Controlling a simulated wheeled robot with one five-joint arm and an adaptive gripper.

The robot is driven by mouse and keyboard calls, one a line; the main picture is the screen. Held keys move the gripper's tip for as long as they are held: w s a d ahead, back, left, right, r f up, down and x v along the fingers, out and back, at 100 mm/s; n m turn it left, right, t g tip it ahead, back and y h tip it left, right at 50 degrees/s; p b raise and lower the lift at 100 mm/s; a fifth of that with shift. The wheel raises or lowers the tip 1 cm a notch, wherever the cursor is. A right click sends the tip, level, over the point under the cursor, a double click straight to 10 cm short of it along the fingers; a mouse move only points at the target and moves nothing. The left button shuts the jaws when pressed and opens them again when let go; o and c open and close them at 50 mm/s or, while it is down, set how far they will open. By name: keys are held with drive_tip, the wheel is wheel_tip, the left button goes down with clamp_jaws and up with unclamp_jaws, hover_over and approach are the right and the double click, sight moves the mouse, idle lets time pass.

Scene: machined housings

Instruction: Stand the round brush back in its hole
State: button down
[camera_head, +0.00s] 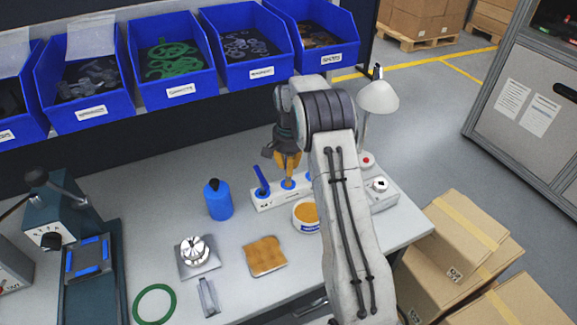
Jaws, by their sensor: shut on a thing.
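A pale tool rack (266,203) stands near the back of the grey bench. A blue-handled tool (261,180) leans in its left hole, and another blue piece shows at its right, partly behind my arm. My gripper (288,174), dark with orange at its end, points down over the middle of the rack. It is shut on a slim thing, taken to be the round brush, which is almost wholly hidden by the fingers. I cannot tell whether its lower end is inside the hole or just above it.
A blue bottle (218,200) stands left of the rack. A round tub (306,215) stands close in front, beside my arm. A lamp (378,97) stands behind right. A brown sponge-like pad (265,256) and a metal fixture (196,255) lie nearer. Blue bins (178,92) line the back.

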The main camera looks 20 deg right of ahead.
drive_tip(key=shift+f+b, duration=0.35)
drive_tip(key=shift+f, duration=0.15)
idle(0.4)
drive_tip(key=c, duration=1.2)
unclamp_jaws()
drive_tip(key=shift+c, duration=0.2)
wheel_tip(320, 180, up, 11)
drive_tip(key=shift+s+r, duration=0.1)
drive_tip(key=shift+s, duration=0.05)
drive_tip(key=shift+s+r, duration=0.1)
drive_tip(key=shift+r, duration=0.3)
drive_tip(key=shift+a, duration=0.1)
